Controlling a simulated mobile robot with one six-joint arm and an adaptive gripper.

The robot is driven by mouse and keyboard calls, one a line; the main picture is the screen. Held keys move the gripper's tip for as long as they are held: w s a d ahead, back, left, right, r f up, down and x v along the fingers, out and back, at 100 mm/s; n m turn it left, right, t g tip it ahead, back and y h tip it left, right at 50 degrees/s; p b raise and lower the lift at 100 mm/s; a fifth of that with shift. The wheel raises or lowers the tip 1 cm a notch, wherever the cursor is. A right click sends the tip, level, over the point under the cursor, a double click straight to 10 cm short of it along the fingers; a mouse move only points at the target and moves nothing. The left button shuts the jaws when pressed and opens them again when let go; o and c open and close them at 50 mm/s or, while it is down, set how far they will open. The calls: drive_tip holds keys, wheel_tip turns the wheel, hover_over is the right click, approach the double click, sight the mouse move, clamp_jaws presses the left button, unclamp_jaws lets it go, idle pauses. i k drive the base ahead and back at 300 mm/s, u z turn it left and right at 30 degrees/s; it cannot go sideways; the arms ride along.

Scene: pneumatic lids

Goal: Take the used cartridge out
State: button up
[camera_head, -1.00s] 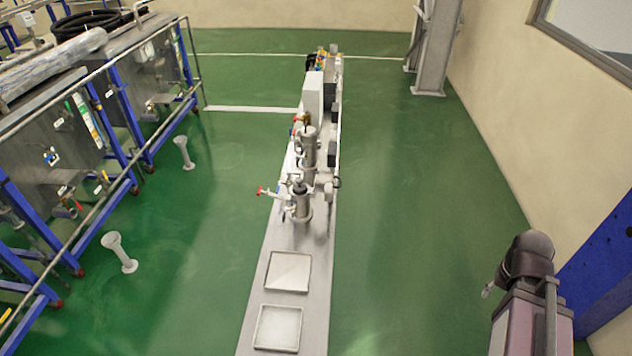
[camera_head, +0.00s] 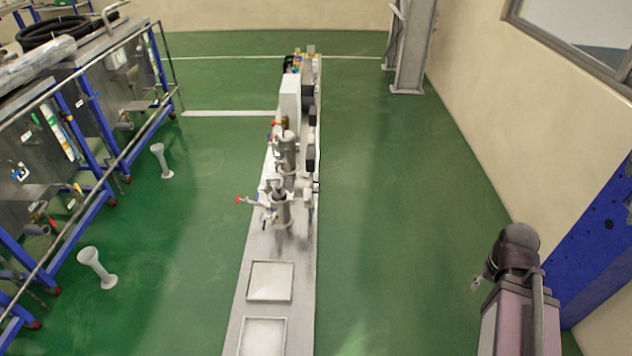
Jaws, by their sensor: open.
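Two upright grey metal housings stand on the long narrow bench, the front housing (camera_head: 282,212) nearer me and the rear housing (camera_head: 288,157) behind it. A red-ended handle (camera_head: 240,200) sticks out to the left of the front one. I cannot make out the used cartridge or whether either housing's lid is open. My arm (camera_head: 516,262) is at the lower right, far from the bench. A small pale part on its left side looks like the tip of my gripper (camera_head: 478,284); the rest is hidden. It touches nothing that I can see.
Two square trays, a farther tray (camera_head: 270,281) and a nearer tray (camera_head: 262,338), lie empty-looking on the bench's near end. Green floor (camera_head: 390,220) is clear right of the bench. Blue-framed machines (camera_head: 70,120) and two pale stands stand left; a blue beam (camera_head: 605,235) stands right.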

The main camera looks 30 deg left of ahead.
sight(278, 194)
drive_tip(key=i, duration=1.35)
drive_tip(key=z, duration=0.3)
drive_tip(key=k, duration=0.1)
drive_tip(key=u, duration=2.1)
drive_tip(key=k, duration=0.6)
drive_tip(key=u, duration=0.1)
